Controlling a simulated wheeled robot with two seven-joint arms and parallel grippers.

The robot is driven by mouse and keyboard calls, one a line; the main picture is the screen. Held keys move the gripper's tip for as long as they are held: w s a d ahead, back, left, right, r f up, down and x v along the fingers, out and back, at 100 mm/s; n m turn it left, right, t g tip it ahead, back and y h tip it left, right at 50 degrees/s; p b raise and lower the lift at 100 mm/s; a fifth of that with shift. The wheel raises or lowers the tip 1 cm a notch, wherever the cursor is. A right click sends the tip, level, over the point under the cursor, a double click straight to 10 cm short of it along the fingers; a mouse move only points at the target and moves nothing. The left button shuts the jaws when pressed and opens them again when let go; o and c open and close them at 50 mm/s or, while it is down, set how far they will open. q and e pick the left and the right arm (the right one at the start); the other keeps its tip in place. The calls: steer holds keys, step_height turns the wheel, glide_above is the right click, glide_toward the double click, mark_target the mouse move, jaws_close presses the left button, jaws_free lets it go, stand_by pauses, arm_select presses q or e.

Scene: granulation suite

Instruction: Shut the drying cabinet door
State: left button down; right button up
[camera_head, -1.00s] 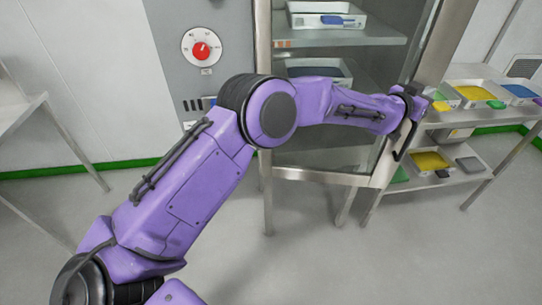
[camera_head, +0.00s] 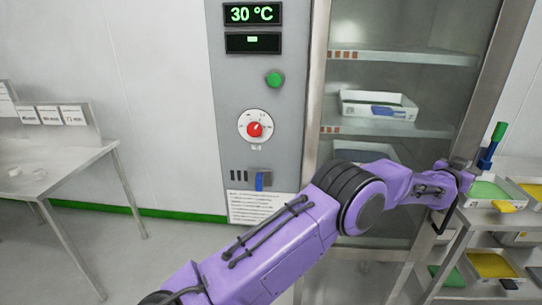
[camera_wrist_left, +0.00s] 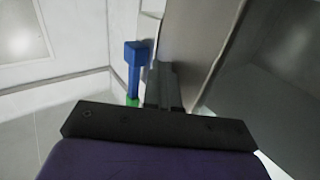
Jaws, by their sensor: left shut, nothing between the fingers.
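The drying cabinet (camera_head: 255,180) stands in the middle of the head view. Its door (camera_head: 486,95) is a glazed panel with a slanting metal frame at the right, standing ajar as far as I can tell. A dark curved bar (camera_head: 440,222), apparently the door handle, hangs below my left wrist. My left gripper (camera_head: 463,164) is beside the door's frame. In the left wrist view, its fingers (camera_wrist_left: 163,88) are shut and empty, close to the metal door edge (camera_wrist_left: 198,45). Whether they touch it I cannot tell. My right gripper is out of view.
A blue and green upright tool (camera_head: 490,145) is close to the gripper, above a rack (camera_head: 465,218) holding trays at the right. A white tray (camera_head: 350,105) is on a cabinet shelf. A metal table (camera_head: 60,175) stands at the left. The floor between is clear.

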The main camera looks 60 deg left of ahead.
arm_select(q)
steer(key=shift+a+r, duration=0.45)
steer(key=shift+r, duration=0.1)
steer(key=s+d+b, duration=0.1)
steer(key=s+d, duration=0.8)
steer(key=d, duration=0.3)
steer(key=s+a+f+n+g+y, duration=0.1)
steer(key=s+a+f+n+g, duration=0.1)
steer(key=s+a+f, duration=0.65)
steer(key=s+a+f+n+g+y, duration=0.15)
steer(key=s+f, duration=0.45)
steer(key=f, duration=0.7)
steer(key=s+a+f+n+g, duration=0.2)
steer(key=s+a+f+g, duration=0.15)
steer(key=s+f, duration=0.5)
steer(key=s+a+f+g, duration=0.2)
steer(key=s+f, duration=0.2)
steer(key=s, duration=0.6)
steer(key=s+a+f+n+g, duration=0.1)
steer(key=s+f, duration=0.4)
steer(key=s, duration=0.6)
steer(key=s+a+f+g, duration=0.2)
steer(key=s+f+g, duration=0.2)
steer(key=s, duration=0.6)
steer(key=shift+s+a+f+g+y, duration=0.35)
steer(key=shift+a+f+g+y, duration=0.1)
steer(key=shift+f, duration=0.2)
